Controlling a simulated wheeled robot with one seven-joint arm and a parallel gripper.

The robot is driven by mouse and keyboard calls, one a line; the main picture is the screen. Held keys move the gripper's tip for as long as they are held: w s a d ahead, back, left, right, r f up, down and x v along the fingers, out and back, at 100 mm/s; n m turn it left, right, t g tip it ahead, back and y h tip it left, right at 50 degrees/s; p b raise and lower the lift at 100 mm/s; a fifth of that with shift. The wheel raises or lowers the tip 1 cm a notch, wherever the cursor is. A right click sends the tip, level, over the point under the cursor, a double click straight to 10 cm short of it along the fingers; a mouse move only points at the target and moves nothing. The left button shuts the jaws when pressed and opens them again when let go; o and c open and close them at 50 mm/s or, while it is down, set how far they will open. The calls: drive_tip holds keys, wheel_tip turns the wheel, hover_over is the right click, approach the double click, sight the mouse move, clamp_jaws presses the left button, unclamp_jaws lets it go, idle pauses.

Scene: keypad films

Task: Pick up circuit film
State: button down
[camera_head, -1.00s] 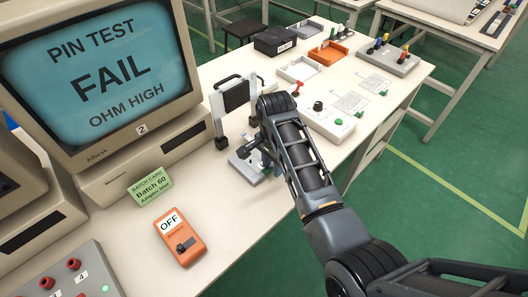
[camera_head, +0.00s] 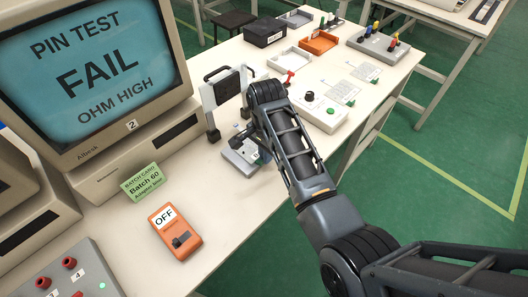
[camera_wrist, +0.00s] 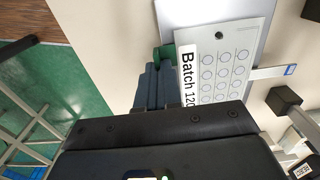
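A pale circuit film (camera_wrist: 222,68) with rows of circles and the label "Batch 120" lies on a grey plate in the wrist view. A green tab (camera_wrist: 166,56) shows at its left edge. My gripper (camera_wrist: 156,78) has its dark fingers right at this tab. Whether they pinch it or only stand over it, I cannot tell. In the head view, my gripper (camera_head: 252,138) is over the grey test fixture (camera_head: 238,160) and is partly hidden by my arm. Two more sheets, a far one (camera_head: 365,72) and a near one (camera_head: 340,91), lie flat on the table, each with a small green tab.
A raised black-handled frame (camera_head: 222,88) stands behind the fixture. A white control box (camera_head: 318,105) is to its right. An orange switch box marked OFF (camera_head: 175,232) and a green batch card reading "Batch 60" (camera_head: 146,184) are nearer. A monitor (camera_head: 90,80) shows FAIL.

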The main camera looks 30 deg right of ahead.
drive_tip(key=shift+r, duration=0.5)
wheel_tip(320, 180, up, 3)
drive_tip(key=shift+d+f, duration=0.1)
drive_tip(key=shift+d, duration=0.05)
drive_tip(key=s+d+r+p, duration=0.1)
drive_tip(key=s+d+r, duration=0.5)
drive_tip(key=d, duration=0.3)
drive_tip(key=shift+d+r+p, duration=0.3)
drive_tip(key=shift+d+p, duration=0.05)
drive_tip(key=shift+p, duration=0.05)
